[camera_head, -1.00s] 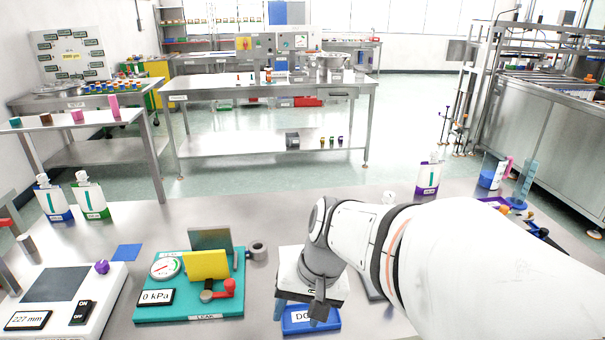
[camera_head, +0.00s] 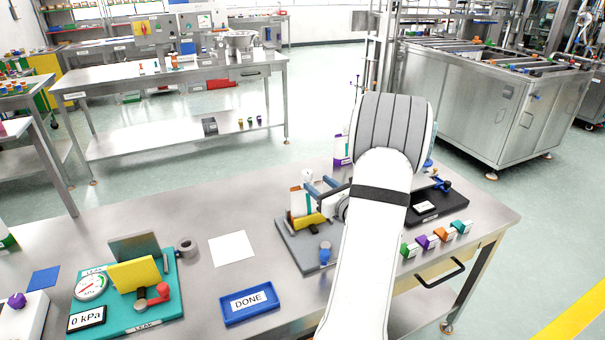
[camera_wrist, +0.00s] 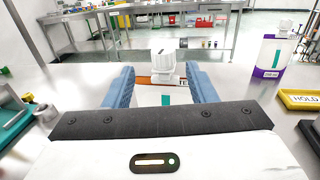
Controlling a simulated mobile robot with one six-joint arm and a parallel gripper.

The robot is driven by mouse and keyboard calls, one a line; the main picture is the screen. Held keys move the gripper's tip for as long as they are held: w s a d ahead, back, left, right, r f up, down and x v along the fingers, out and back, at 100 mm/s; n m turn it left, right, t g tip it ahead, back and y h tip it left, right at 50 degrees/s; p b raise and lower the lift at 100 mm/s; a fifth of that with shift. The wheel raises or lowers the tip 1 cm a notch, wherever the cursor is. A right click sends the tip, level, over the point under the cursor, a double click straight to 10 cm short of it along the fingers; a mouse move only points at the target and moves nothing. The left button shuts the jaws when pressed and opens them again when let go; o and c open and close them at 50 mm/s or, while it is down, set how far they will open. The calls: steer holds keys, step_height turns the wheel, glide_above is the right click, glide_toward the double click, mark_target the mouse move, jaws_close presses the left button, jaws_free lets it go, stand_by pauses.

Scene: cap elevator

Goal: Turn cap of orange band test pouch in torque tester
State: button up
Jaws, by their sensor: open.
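The orange-band pouch (camera_head: 296,201) stands upright in a yellow clamp (camera_head: 309,221) on the grey torque tester base (camera_head: 297,247), which has a blue knob (camera_head: 325,254). In the wrist view its orange band (camera_wrist: 148,80) and white ribbed cap (camera_wrist: 162,58) show ahead, with a partly hidden label. My gripper (camera_head: 322,186) is beside the top of the pouch. In the wrist view my gripper (camera_wrist: 159,74) is open, its two blue fingers on either side of the line to the pouch, with a gap on both sides. The cap is not held. I cannot tell how far off it is.
A purple-band pouch (camera_wrist: 268,53) stands behind right, near a yellow HOLD tray (camera_wrist: 302,99). A blue DONE tray (camera_head: 250,303), white sheet (camera_head: 231,248) and teal leak tester (camera_head: 160,312) are left.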

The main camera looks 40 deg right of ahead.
mark_target(310, 176)
steer(key=shift+w+d, duration=0.25)
steer(key=shift+w, duration=0.05)
steer(key=w+p, duration=0.1)
steer(key=w, duration=0.6)
steer(key=shift+d+p, duration=0.15)
steer(key=shift+p, duration=0.15)
steer(key=c, duration=1)
steer(key=shift+f, duration=0.1)
steer(key=shift+b, duration=0.55)
steer(key=shift+f+h+b, duration=0.1)
steer(key=shift+h+b, duration=0.2)
steer(key=shift+b, duration=0.1)
steer(key=shift+r, duration=0.2)
